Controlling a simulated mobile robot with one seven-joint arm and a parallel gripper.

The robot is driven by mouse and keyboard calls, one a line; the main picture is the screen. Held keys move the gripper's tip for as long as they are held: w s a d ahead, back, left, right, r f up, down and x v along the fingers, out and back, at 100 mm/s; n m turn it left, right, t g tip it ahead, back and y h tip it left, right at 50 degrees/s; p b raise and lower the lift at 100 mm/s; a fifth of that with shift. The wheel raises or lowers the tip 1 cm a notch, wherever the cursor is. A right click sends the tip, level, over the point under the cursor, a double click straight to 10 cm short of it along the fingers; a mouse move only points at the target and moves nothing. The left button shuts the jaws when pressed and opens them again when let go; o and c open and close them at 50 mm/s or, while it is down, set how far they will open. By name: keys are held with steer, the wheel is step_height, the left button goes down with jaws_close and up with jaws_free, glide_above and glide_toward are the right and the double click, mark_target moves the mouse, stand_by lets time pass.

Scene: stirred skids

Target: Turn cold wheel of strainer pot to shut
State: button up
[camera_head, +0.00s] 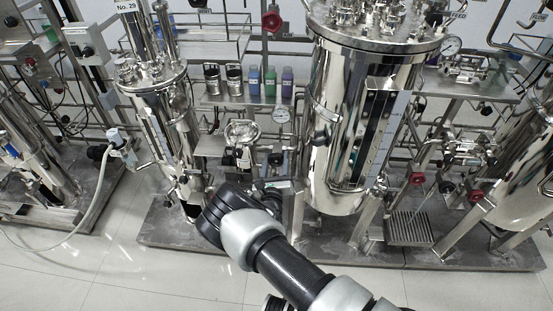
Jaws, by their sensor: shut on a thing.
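The strainer pot (242,133) is a small steel vessel with a round clamped lid, low between two tall tanks in the head view. My gripper (270,189) is just below and right of it, at the end of my dark wrist. It is shut at the pipework under the pot, on what appears to be the cold wheel. The wheel and fingertips are mostly hidden by my wrist and gripper, so the wheel's angle cannot be told.
A large steel tank (345,120) stands close on the right, a slimmer tank (165,125) on the left. Several coloured bottles (270,82) stand on a shelf behind. A red wheel (271,20) is higher up. The floor (140,275) at the front left is clear.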

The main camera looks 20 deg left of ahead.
steer(key=shift+m, duration=1.6)
steer(key=shift+s, duration=0.1)
steer(key=o, duration=1)
steer(key=p+v, duration=0.2)
steer(key=v, duration=1.5)
steer(key=shift+s+d, duration=0.1)
steer(key=shift+s, duration=0.05)
